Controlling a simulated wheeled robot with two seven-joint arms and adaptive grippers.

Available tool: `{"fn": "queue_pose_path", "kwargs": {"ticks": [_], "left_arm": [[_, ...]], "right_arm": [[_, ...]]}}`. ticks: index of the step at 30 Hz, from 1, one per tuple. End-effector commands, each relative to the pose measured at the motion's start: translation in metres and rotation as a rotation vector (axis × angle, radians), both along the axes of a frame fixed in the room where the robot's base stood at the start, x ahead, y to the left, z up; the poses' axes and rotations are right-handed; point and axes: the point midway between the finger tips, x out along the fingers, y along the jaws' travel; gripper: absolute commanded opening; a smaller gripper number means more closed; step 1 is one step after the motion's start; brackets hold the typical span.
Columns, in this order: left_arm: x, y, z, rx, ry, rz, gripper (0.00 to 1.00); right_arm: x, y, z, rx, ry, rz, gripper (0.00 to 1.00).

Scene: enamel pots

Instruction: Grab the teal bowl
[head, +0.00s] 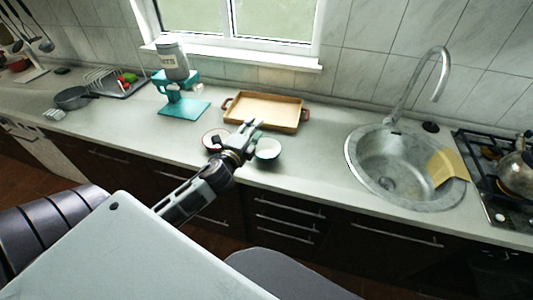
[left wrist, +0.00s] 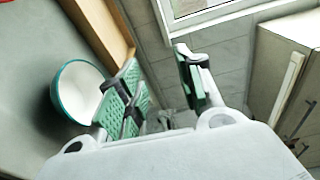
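The teal bowl (head: 267,150) stands on the grey counter, teal on the rim and outside and white inside. My left gripper (head: 250,127) is just left of it in the head view, above the counter. In the left wrist view the bowl (left wrist: 82,90) is left of the fingers, outside the gap between them. The left gripper (left wrist: 158,72) is open, its green-padded fingers well apart with nothing between them. I cannot tell whether a finger touches the bowl. My right gripper is in neither view.
A red-rimmed bowl (head: 212,137) stands left of my gripper, partly hidden by it. A wooden tray (head: 265,109) with red handles lies behind. A teal scale-like stand (head: 183,108) is further left. The sink (head: 385,172) is to the right, with free counter before it.

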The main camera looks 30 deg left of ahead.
Motion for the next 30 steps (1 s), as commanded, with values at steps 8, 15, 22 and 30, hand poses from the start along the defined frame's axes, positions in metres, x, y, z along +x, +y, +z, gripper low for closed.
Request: {"fn": "queue_pose_path", "kwargs": {"ticks": [8,15,22,30], "left_arm": [[0.016,-0.022,0.042,0.397,-0.146,-0.205,0.36],[0.019,-0.047,0.059,0.747,-0.250,-0.389,0.36],[0.015,-0.068,0.058,1.085,-0.330,-0.572,0.36],[0.005,-0.077,0.038,1.473,-0.395,-0.803,0.36]], "right_arm": [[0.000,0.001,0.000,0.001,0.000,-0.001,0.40],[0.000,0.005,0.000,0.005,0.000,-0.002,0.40],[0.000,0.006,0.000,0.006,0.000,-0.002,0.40],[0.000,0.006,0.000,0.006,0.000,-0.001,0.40]]}}
